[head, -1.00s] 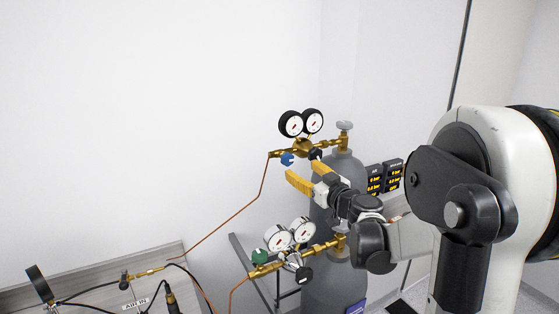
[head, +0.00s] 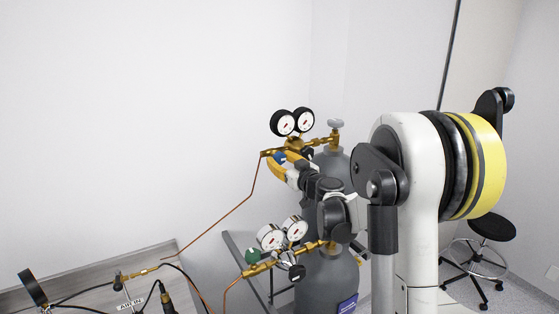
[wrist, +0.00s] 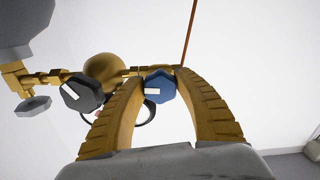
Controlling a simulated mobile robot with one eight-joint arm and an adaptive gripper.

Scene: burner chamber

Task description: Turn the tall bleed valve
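The tall bleed valve appears to be the blue knob (head: 280,158) on the brass regulator of the upper gauge pair (head: 292,122), at the taller grey cylinder. In the wrist view the blue knob (wrist: 160,87), with a white mark, sits between the tips of my yellow fingers. My gripper (head: 285,164) is at the knob in the head view, partly covering it. My gripper (wrist: 161,72) looks open, its two fingers spread to either side of the knob. Whether they touch it is hard to tell.
A black knob (wrist: 82,92) with a white mark sits left of my fingers. Lower gauges (head: 282,235) with a green knob (head: 253,257) stand below my arm. A thin copper pipe (head: 222,217) runs down left to a panel. A stool (head: 485,229) stands right.

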